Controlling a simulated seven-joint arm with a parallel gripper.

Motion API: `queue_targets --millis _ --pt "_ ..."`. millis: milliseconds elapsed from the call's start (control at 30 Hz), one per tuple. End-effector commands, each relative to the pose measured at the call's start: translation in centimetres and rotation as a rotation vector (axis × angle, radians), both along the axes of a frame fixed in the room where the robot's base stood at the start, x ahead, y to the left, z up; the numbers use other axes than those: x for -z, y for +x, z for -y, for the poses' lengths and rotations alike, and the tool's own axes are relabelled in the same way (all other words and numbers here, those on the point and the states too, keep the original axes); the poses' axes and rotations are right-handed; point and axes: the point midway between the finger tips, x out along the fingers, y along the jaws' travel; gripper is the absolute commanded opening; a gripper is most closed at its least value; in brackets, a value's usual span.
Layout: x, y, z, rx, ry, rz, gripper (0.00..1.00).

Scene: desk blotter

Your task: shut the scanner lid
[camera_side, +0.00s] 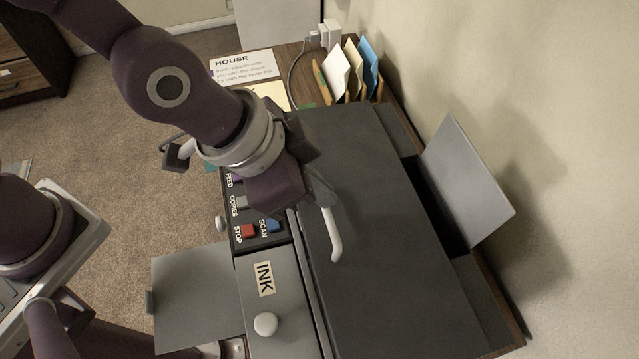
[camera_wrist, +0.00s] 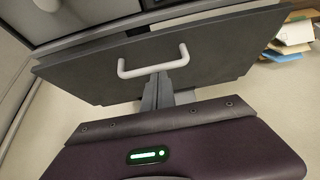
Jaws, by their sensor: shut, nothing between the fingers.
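The scanner lid (camera_side: 385,230) is a wide dark grey slab lying flat or nearly flat over the machine; I cannot tell whether a small gap is left under its front edge. Its white bar handle (camera_side: 335,240) is near the front edge, and shows whole in the wrist view (camera_wrist: 153,66). My gripper (camera_side: 322,192) is over the lid beside the handle's far end, fingers shut and empty. In the wrist view the fingertips (camera_wrist: 157,82) are close to the lid (camera_wrist: 215,55), just beside the handle and not around it. Contact with the lid is unclear.
A control panel with red stop (camera_side: 245,231) and blue scan (camera_side: 272,226) buttons lies left of the lid. An INK cover with a round knob (camera_side: 265,324) is nearer. A raised grey paper support (camera_side: 468,180) stands by the wall. Envelopes (camera_side: 352,68) stand behind.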

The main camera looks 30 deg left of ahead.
Motion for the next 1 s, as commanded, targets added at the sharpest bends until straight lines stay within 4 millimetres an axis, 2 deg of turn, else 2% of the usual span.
queue_targets --millis 167,367,667,767,1000 --pt "0.1 0.0 -0.1 0.0 0.001 -0.001 0.0" --pt "1.9 -0.7 -0.7 0.0 0.001 -0.001 0.0" --pt "1.9 -0.8 -0.7 0.001 -0.001 0.0 0.0" --pt "1.4 -0.7 -0.6 0.002 -0.001 0.003 0.0" --pt "-2.0 -0.3 0.0 0.005 -0.004 0.005 0.0"
